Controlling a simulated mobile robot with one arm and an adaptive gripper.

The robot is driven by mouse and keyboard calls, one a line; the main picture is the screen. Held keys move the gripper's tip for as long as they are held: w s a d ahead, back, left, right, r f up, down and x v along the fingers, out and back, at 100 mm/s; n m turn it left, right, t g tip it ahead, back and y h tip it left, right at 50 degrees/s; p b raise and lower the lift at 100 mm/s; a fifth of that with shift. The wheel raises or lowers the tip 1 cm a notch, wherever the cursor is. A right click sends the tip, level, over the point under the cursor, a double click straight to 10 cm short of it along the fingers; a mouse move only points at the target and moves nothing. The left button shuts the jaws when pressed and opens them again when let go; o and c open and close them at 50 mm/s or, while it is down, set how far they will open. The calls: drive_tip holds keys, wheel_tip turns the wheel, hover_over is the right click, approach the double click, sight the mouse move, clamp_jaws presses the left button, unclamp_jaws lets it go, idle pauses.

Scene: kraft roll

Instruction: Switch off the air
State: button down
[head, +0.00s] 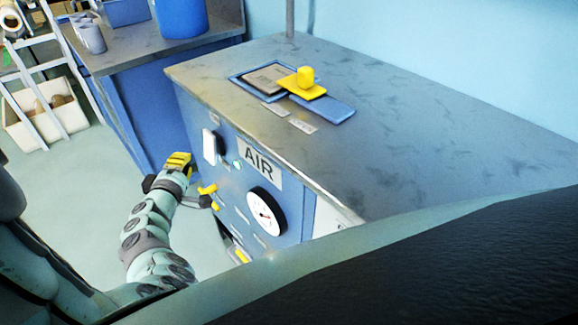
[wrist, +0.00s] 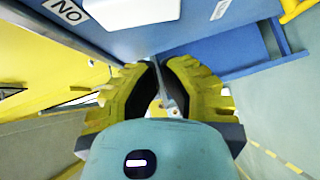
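The blue cabinet (head: 232,196) carries an AIR label (head: 259,158) and a round white gauge (head: 265,214) on its front. A yellow tap-like part (head: 208,194) sticks out of this front, left of the gauge. My gripper (head: 180,163) is low at the cabinet front, left of the AIR label. In the wrist view my gripper's yellow fingers (wrist: 157,66) come together at their tips around a thin grey lever-like piece (wrist: 166,88). The far end of this piece is hidden, and I cannot tell which control it belongs to.
A blue bench (head: 150,122) is at the back left. Open floor (head: 85,195) lies left of my arm.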

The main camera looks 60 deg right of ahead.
sight(207, 153)
drive_tip(key=shift+s+d+f+b, duration=0.1)
drive_tip(key=shift+d+f+b, duration=0.05)
drive_tip(key=shift+d, duration=0.65)
drive_tip(key=shift+s+d+f+b, duration=0.1)
drive_tip(key=shift+d+f+b, duration=0.05)
drive_tip(key=shift+d, duration=0.65)
drive_tip(key=shift+s+d+f+b, duration=0.1)
drive_tip(key=shift+d+f+b, duration=0.05)
drive_tip(key=shift+d, duration=0.65)
drive_tip(key=b, duration=0.2)
drive_tip(key=f+b, duration=0.1)
drive_tip(key=shift+d+f+n+t+h+b, duration=0.15)
drive_tip(key=shift+d+n+t+h+b, duration=0.1)
drive_tip(key=shift+n+t+h+b, duration=0.1)
drive_tip(key=n+b, duration=0.1)
drive_tip(key=b, duration=0.2)
drive_tip(key=h+b, duration=0.1)
drive_tip(key=b, duration=0.2)
drive_tip(key=shift+s+d+f+n+t+b, duration=0.1)
drive_tip(key=shift+d+f+n+t+b, duration=0.1)
drive_tip(key=shift+f+n+t+b, duration=0.2)
drive_tip(key=shift+s+r+g+h+p, duration=0.1)
drive_tip(key=shift+r+g+h+p, duration=0.15)
drive_tip(key=shift+r+p, duration=0.3)
